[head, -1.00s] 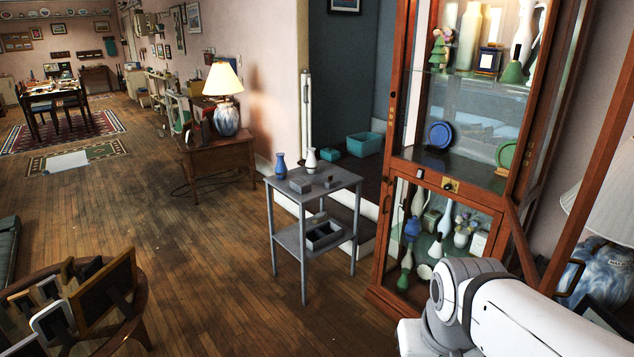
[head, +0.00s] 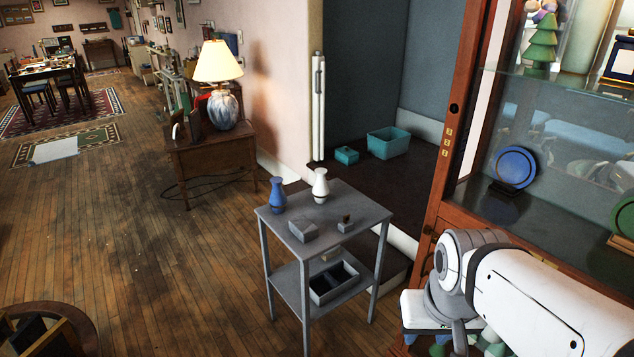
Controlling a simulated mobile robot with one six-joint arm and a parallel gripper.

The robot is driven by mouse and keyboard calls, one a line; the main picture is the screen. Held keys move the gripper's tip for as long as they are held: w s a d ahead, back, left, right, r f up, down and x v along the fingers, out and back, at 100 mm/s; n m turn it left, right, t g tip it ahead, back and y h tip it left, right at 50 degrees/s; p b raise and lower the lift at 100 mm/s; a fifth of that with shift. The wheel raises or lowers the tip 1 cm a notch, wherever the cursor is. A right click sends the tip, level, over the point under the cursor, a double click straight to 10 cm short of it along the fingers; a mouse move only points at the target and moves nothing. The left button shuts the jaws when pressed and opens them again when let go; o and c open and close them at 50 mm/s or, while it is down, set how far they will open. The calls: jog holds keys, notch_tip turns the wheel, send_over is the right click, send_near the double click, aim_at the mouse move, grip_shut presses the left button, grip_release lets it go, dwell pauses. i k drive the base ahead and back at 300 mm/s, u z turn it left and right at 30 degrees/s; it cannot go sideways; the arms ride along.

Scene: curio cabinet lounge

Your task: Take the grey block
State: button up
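A small grey table (head: 335,204) stands right of the middle in the head view. On its top lies a grey block (head: 303,231) near the front left. A smaller grey piece (head: 346,227) with a brownish part on top sits to its right. I cannot tell for sure which of the two is the task's block. My arm enters from the lower right, in front of the cabinet and apart from the table. My gripper's fingers do not show.
A blue vase (head: 278,196) and a white vase (head: 320,187) stand behind the grey pieces. A dark-lined open box (head: 334,284) sits on the lower shelf. A glass cabinet (head: 452,135) rises close on the right. Wood floor (head: 170,270) is clear left of the table.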

aim_at(304, 229)
jog(key=u, duration=0.05)
jog(key=i, duration=0.85)
jog(key=u, duration=1.7)
